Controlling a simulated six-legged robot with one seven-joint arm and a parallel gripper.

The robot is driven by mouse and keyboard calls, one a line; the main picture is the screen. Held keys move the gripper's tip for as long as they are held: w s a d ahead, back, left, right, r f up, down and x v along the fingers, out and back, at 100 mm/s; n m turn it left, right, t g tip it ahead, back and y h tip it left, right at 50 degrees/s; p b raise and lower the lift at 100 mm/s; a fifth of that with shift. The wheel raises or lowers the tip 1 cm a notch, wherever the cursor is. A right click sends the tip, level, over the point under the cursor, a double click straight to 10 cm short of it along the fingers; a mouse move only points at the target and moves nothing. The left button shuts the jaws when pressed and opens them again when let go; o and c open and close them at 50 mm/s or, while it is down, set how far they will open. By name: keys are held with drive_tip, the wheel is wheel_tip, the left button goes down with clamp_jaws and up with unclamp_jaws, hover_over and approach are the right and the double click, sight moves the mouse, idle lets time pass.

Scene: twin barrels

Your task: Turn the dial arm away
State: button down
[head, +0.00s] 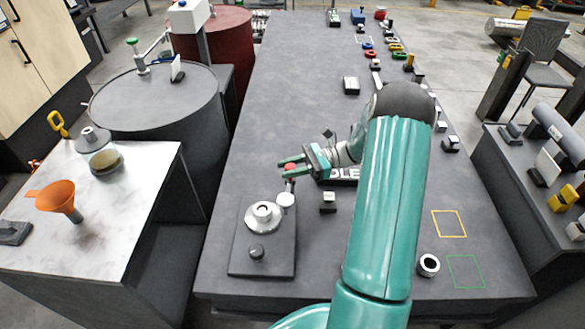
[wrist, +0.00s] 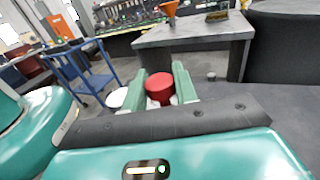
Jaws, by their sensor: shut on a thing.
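The dial (head: 263,214) is a pale round hub on a dark square plate on the table. Its short arm runs toward the back right to a pale end post (head: 286,200). A red knob (head: 290,167) stands above that post. My gripper (head: 288,168) reaches in from the right and is shut on the red knob. In the wrist view, the red knob (wrist: 159,87) sits between the two green fingers. The lower part of the post is hidden in the wrist view.
A small dark knob (head: 256,251) sits on the same plate. A small block (head: 328,202) stands right of the dial. A side table (head: 120,235) with an orange funnel (head: 58,198) and a dark barrel (head: 160,98) stand to the left.

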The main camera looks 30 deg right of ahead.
drive_tip(key=shift+d+n+g, duration=0.1)
drive_tip(key=shift+n+g, duration=0.6)
drive_tip(key=shift+g, duration=0.4)
drive_tip(key=c, duration=1.1)
unclamp_jaws()
drive_tip(key=shift+d, duration=0.1)
drive_tip(key=s+d, duration=0.1)
drive_tip(key=d, duration=1.2)
drive_tip(key=shift+d, duration=0.25)
drive_tip(key=shift+s, duration=0.1)
